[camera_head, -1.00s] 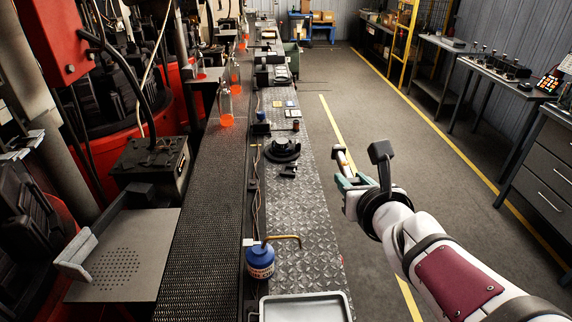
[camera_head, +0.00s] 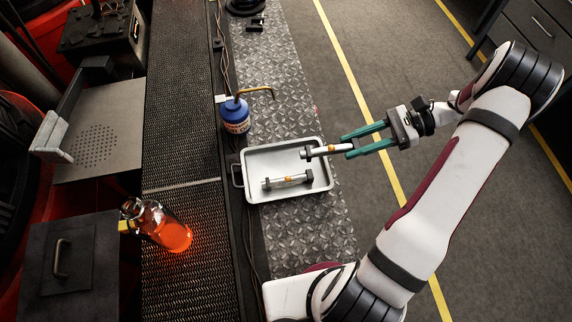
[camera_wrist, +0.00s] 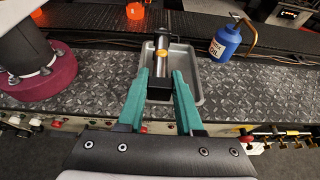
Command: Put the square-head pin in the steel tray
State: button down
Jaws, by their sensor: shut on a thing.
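My gripper (camera_head: 348,147) is shut on a pin (camera_head: 330,150) with a bright metal shaft, an orange band and dark ends. It holds the pin level by one dark end, at the right side of the steel tray (camera_head: 263,160); the free end reaches out over the tray. In the wrist view the pin (camera_wrist: 160,66) points away between the fingertips (camera_wrist: 161,77), with the tray (camera_wrist: 196,88) beneath. A second, similar pin (camera_head: 286,181) lies in the tray's front half in the head view. The exact head shapes are hard to tell.
A blue oil can (camera_head: 235,114) with a brass spout stands just behind the tray. A glowing orange bottle (camera_head: 171,235) stands on the dark conveyor (camera_head: 181,150) at left. The patterned metal bench (camera_head: 270,70) is mostly clear behind the can.

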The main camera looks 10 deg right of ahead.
jog(key=w+a+f, duration=0.2)
jog(key=a, duration=0.1)
jog(key=w+a+f, duration=0.2)
jog(key=a, duration=0.1)
jog(key=w+a+f, duration=0.2)
jog(key=a+f, duration=0.1)
jog(key=shift+a+f, duration=0.1)
notch_tip(320, 180, down, 4)
jog(key=shift+w+a, duration=0.1)
jog(key=shift+f, duration=0.15)
jog(key=c, duration=0.6)
grip_release()
jog(key=shift+o, duration=0.2)
